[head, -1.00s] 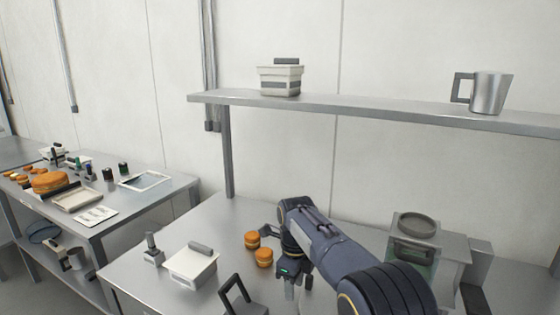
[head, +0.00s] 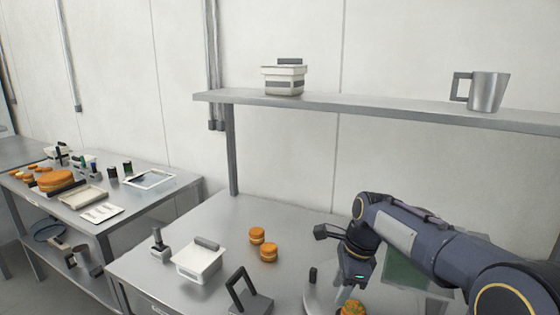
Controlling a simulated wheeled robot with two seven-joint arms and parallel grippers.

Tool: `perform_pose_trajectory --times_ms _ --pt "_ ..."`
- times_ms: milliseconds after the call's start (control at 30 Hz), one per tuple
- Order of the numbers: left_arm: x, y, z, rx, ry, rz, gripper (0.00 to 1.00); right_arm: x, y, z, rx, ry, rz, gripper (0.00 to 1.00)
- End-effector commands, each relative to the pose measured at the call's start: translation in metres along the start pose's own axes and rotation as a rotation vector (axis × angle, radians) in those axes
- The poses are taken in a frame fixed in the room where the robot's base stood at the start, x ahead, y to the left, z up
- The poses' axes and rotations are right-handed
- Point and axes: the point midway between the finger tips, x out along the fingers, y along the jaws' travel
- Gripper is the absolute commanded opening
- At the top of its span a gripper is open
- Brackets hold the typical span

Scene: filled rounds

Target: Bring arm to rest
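My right arm comes in from the lower right in the head view. Its gripper (head: 345,292) points down over the right part of the near table. The fingers are small and partly hidden, so I cannot tell whether they are open or shut. A round orange-topped item (head: 353,308) shows just below the gripper at the bottom edge; I cannot tell whether they touch. My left arm and gripper are not in view.
Two filled rounds (head: 257,235) (head: 268,252) stand on the near table (head: 215,222), left of my gripper. A white lidded box (head: 199,262) and a black-handled tool (head: 243,292) are nearby. Above, a shelf (head: 390,110) holds a box (head: 283,80) and a metal jug (head: 487,92).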

Motion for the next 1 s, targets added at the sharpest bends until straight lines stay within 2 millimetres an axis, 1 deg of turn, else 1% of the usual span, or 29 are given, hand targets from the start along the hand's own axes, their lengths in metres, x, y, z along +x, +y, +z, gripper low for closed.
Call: perform_pose_trajectory --times_ms 33,67,167,200,267,300,367,400,433,500,600,700,800,900,1000 --pt "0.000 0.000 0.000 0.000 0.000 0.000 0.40 -0.012 0.013 -0.013 -0.053 -0.032 -0.015 0.40" --pt "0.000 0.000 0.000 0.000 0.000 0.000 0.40 -0.017 0.021 -0.020 -0.098 -0.050 -0.026 0.40" --pt "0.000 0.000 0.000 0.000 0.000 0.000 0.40 -0.037 0.056 -0.044 -0.283 -0.106 -0.084 0.40" --pt "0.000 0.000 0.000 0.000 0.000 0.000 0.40 -0.043 0.073 -0.052 -0.369 -0.121 -0.115 0.40" --pt "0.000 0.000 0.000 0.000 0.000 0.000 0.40 -0.051 0.100 -0.063 -0.502 -0.134 -0.166 0.40" --pt "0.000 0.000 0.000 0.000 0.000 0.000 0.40 -0.054 0.118 -0.069 -0.592 -0.135 -0.203 0.40" --pt "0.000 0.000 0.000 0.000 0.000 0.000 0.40 -0.057 0.145 -0.077 -0.727 -0.123 -0.259 0.40" --pt "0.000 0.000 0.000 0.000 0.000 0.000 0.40 -0.056 0.163 -0.081 -0.818 -0.107 -0.295 0.40" --pt "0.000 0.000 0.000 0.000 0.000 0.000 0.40 -0.055 0.177 -0.083 -0.886 -0.091 -0.322 0.40" --pt "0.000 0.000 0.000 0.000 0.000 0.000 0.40 -0.050 0.207 -0.087 -1.040 -0.041 -0.376 0.40" --pt "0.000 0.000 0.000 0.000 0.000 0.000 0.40 -0.037 0.241 -0.090 -1.232 0.047 -0.431 0.40" --pt "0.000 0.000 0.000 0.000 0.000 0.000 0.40 -0.023 0.265 -0.091 -1.376 0.128 -0.457 0.40" --pt "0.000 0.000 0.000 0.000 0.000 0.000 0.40 -0.013 0.279 -0.092 -1.466 0.183 -0.465 0.40" --pt "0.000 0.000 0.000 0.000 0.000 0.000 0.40 -0.008 0.284 -0.092 -1.508 0.209 -0.466 0.40" --pt "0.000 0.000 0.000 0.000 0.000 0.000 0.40 -0.007 0.285 -0.092 -1.516 0.212 -0.465 0.40"
